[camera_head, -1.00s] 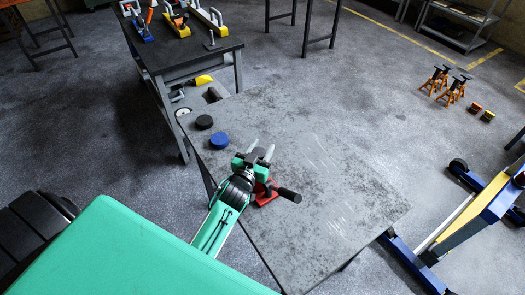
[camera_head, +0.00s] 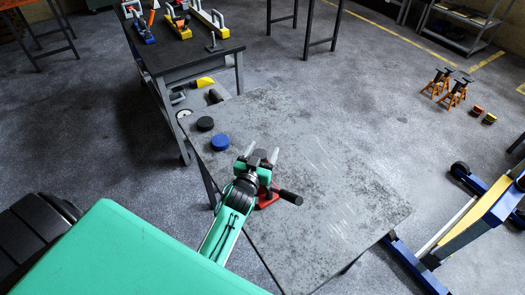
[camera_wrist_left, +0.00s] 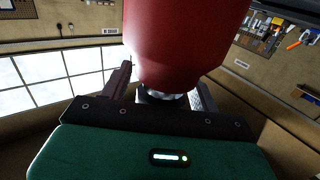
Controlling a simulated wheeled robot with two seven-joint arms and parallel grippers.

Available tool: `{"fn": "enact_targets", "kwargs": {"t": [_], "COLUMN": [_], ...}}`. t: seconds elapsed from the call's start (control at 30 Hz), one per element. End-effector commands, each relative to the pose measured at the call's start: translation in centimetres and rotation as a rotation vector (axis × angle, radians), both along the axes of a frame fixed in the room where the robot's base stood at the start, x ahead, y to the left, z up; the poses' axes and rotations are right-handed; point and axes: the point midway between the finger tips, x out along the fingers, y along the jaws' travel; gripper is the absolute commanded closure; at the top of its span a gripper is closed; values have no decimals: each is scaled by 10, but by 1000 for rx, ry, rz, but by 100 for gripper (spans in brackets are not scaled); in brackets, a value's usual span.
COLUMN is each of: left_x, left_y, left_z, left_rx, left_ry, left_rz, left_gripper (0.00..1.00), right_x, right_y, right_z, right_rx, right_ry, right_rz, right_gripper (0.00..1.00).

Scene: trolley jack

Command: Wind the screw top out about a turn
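A small red jack (camera_head: 267,199) with a black handle (camera_head: 290,197) stands on the grey table, partly hidden by my left gripper. My left gripper (camera_head: 261,154) is at the jack's upper part, its two pale fingers spread with a dark round top between them. In the left wrist view the red jack body (camera_wrist_left: 185,40) fills the upper middle. A silvery part, apparently the screw top (camera_wrist_left: 160,95), shows below it between my fingers. I see a narrow gap beside the left finger; contact on the right side is unclear. My right gripper is not in view.
The grey table (camera_head: 330,190) is mostly bare right of the jack. A blue disc (camera_head: 221,142) and a black disc (camera_head: 205,124) lie near its far left edge. A dark workbench (camera_head: 185,55) with tools stands behind. A blue and yellow lift (camera_head: 480,215) stands to the right.

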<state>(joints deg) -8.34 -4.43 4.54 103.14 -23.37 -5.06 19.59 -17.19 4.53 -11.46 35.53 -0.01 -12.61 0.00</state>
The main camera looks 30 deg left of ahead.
Motion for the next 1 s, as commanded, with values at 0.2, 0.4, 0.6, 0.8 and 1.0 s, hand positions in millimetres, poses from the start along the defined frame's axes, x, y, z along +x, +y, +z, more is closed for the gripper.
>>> {"fn": "enact_targets", "kwargs": {"t": [0.2, 0.4, 0.6, 0.8, 1.0], "left_x": [0, -15, -51, -88, -118], "left_y": [0, -2, -6, -11, -15], "left_z": [2, -1, -2, -2, -1], "left_rx": [0, 0, 0, -1, -1], "left_ry": [-4, -3, -2, -1, 0], "left_rz": [0, 0, 0, 0, 0], "left_gripper": [38, 38, 38, 38, 38], "right_x": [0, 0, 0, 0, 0], "right_y": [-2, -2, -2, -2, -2], "right_z": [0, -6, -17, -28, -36], "right_rx": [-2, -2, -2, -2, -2], "right_ry": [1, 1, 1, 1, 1], "right_rz": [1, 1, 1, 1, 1], "right_gripper": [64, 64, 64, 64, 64]}}
